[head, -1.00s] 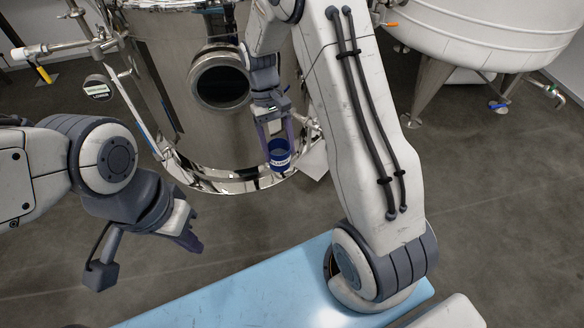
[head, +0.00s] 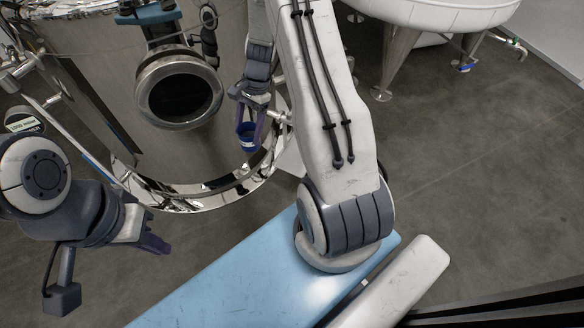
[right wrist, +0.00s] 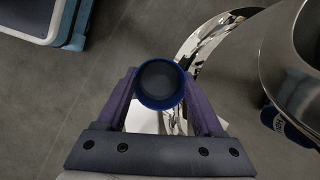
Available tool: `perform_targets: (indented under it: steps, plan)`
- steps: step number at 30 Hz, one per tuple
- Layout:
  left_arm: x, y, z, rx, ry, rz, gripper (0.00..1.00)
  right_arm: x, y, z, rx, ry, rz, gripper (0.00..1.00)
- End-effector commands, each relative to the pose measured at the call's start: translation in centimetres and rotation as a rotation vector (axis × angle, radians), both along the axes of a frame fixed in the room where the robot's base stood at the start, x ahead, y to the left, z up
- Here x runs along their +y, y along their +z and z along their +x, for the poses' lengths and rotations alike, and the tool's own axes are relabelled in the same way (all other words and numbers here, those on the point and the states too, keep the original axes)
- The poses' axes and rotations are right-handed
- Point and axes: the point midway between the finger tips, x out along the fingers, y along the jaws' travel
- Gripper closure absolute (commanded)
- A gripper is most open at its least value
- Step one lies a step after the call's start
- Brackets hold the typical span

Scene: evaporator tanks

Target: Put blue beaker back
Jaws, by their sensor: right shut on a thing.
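The blue beaker (head: 247,136) is between the purple fingers of my right gripper (head: 248,122), which hangs low in front of the big steel tank. In the right wrist view the beaker (right wrist: 160,84) shows its round open mouth, with a finger closed on each side. The beaker is off the floor and I see no support under it. My left gripper (head: 154,244) is at the lower left, empty and far from the beaker. Its fingers are seen edge-on, so their gap is hidden.
The polished tank (head: 100,80) has a round port (head: 180,95) left of my right gripper. A white tank (head: 435,12) on legs stands at the back right. Open grey floor (head: 480,160) lies to the right. In the right wrist view a dark blue shape (right wrist: 287,125), possibly a reflection, shows beside shiny metal.

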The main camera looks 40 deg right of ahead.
Motion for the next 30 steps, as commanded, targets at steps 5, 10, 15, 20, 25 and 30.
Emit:
perform_targets:
  steps: [5, 10, 15, 20, 25, 30]
  plan:
    - [0.0, -1.6, 0.0, 0.000, 0.000, 0.000, 1.00, -7.5, -4.2, -0.8, 0.008, -0.586, 0.000, 0.97]
    - [0.0, -2.5, 0.0, 0.000, 0.000, 0.000, 1.00, -13.4, -7.3, -3.7, 0.009, -1.024, -0.001, 0.97]
    - [0.0, -3.0, 0.0, 0.000, 0.000, 0.000, 1.00, -16.9, -9.4, -7.0, 0.009, -1.314, -0.002, 0.97]
    - [0.0, -3.4, 0.0, 0.000, 0.000, 0.000, 1.00, -18.8, -10.9, -9.7, 0.008, -1.511, -0.002, 0.97]
    - [0.0, -3.6, 0.0, 0.000, 0.000, 0.000, 1.00, -19.8, -11.8, -11.6, 0.005, -1.633, 0.000, 0.97]
    - [0.0, -4.3, 0.0, 0.000, 0.000, 0.000, 1.00, -19.7, -12.8, -11.5, 0.003, -1.669, -0.001, 0.97]
